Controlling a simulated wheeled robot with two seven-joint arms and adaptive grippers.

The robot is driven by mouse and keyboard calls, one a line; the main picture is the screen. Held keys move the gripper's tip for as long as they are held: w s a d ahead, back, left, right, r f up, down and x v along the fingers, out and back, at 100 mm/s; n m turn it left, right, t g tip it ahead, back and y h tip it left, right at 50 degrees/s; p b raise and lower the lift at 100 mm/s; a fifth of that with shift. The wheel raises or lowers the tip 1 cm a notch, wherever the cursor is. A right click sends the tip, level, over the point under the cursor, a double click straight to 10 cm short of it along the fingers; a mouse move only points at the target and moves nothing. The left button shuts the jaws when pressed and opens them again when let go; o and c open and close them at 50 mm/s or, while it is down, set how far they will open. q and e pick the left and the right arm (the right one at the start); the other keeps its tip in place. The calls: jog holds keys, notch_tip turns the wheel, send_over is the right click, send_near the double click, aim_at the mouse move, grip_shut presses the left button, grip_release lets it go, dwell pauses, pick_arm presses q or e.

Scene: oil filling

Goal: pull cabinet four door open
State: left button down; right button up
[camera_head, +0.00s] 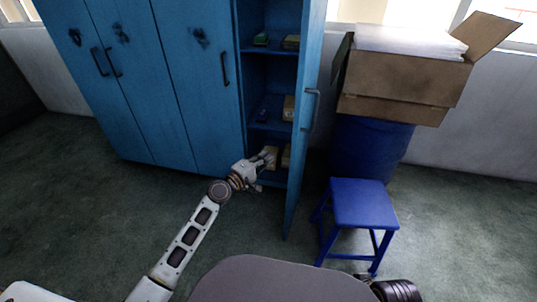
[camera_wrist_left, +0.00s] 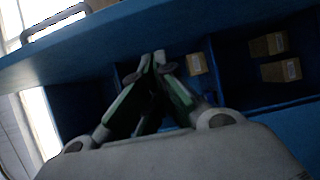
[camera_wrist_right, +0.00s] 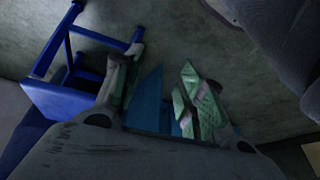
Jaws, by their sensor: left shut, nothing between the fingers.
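The blue cabinet (camera_head: 180,90) stands at the back. Its rightmost door (camera_head: 303,130), with a dark handle (camera_head: 312,105), is swung well open and juts out into the room. My left gripper (camera_head: 268,158) is at the lower part of the open compartment, left of that door, with its fingers shut and empty. In the left wrist view the fingertips (camera_wrist_left: 155,60) meet in front of the door's inner face (camera_wrist_left: 110,42) and the shelves; whether they touch the door I cannot tell. My right gripper (camera_wrist_right: 158,75) has its fingers apart, with part of a blue panel visible between them.
Small boxes (camera_head: 289,107) lie on the shelves. Right of the door are a blue stool (camera_head: 364,203) and a blue barrel (camera_head: 370,150) under an open cardboard box (camera_head: 405,85). The other cabinet doors are shut. Floor in front is clear.

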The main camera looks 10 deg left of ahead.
pick_arm(q)
jog(key=shift+d+v, duration=0.15)
jog(key=shift+v, duration=1.1)
jog(key=shift+d+v, duration=0.1)
jog(key=shift+v, duration=1.15)
pick_arm(e)
jog(key=shift+s+a+f, duration=0.1)
jog(key=shift+s+f, duration=0.15)
jog(key=shift+f, duration=0.1)
pick_arm(q)
jog(key=shift+s, duration=0.15)
